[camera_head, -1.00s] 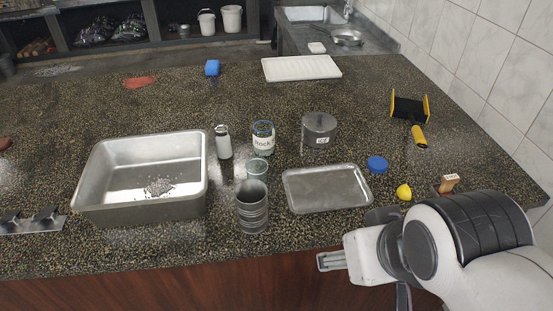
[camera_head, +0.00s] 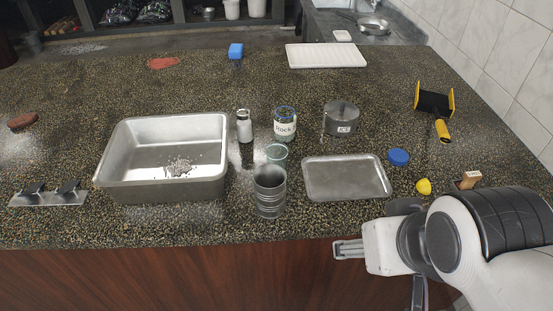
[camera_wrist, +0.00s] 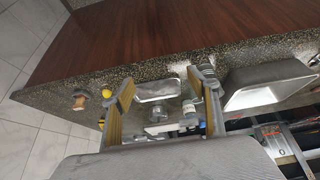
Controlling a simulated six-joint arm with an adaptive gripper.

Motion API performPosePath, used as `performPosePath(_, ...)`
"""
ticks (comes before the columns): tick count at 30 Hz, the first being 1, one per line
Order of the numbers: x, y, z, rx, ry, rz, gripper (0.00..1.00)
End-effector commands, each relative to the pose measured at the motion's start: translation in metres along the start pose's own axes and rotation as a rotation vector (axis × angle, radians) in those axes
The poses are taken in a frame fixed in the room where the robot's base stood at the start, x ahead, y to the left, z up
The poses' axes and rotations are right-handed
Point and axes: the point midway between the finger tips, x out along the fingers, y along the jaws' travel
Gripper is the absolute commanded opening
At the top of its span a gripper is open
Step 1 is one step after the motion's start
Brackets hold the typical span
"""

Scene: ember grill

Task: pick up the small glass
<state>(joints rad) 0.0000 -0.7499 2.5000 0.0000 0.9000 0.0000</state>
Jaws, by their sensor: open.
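The small glass (camera_head: 277,152) is a clear, greenish cup on the dark speckled counter in the head view. It stands just behind a ribbed metal cup (camera_head: 269,193), which hides its lower part. My gripper (camera_head: 348,249) is in front of the counter's front edge, to the right of and nearer than the glass, and apart from it. In the wrist view my gripper (camera_wrist: 160,90) has its two fingers spread wide with nothing between them. I cannot make out the glass clearly in the wrist view.
A deep metal pan (camera_head: 115,170) stands left of the glass, with a shaker (camera_head: 244,126) and a labelled jar (camera_head: 285,127) behind it. A flat metal tray (camera_head: 345,178), lidded pot (camera_head: 341,119), blue lid (camera_head: 398,156) and lemon (camera_head: 423,186) lie to the right.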

Motion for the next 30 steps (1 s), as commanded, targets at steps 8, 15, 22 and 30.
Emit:
performPosePath(8,0.0,0.0,0.0,0.0,0.0,0.0,0.6)
performPosePath(15,0.001,0.001,-0.001,0.0,0.002,0.003,0.6)
performPosePath(22,0.009,0.013,-0.022,-0.006,0.037,0.044,0.6)
performPosePath(30,0.032,0.043,-0.08,-0.049,0.143,0.14,0.6)
